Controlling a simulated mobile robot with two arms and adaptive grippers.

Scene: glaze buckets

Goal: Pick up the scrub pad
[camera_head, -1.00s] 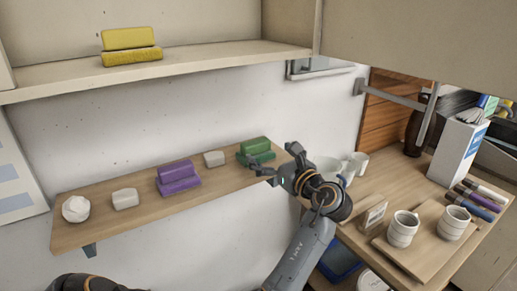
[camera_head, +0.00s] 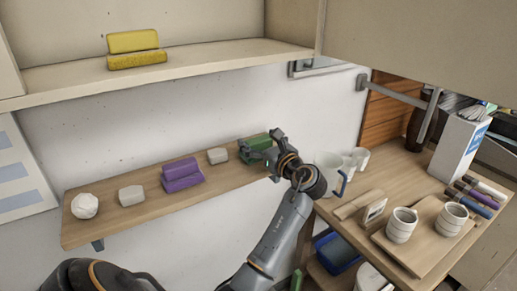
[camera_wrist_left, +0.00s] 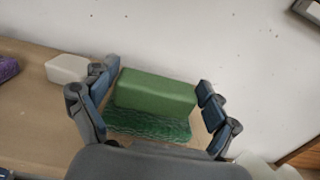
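A green scrub pad, with a smooth block (camera_wrist_left: 155,93) above a darker, rough layer (camera_wrist_left: 148,126), lies on the wooden wall shelf; I cannot tell whether the two parts are joined. In the head view the green pad (camera_head: 260,141) is partly hidden by my left gripper (camera_head: 264,148). In the left wrist view my left gripper (camera_wrist_left: 155,100) is open, with fingers on both sides of the green pad and gaps visible beside the block. Similar two-part pads are purple (camera_head: 182,174), on the same shelf, and yellow (camera_head: 135,50), on the upper shelf. My right gripper is not in view.
The wooden shelf (camera_head: 150,211) also holds white lumps, one (camera_head: 217,155) between the purple and green pads. At right, a worktop (camera_head: 385,172) holds white mugs, a board (camera_head: 428,252) with two ribbed cups, and several markers. The upper shelf (camera_head: 215,61) overhangs the back.

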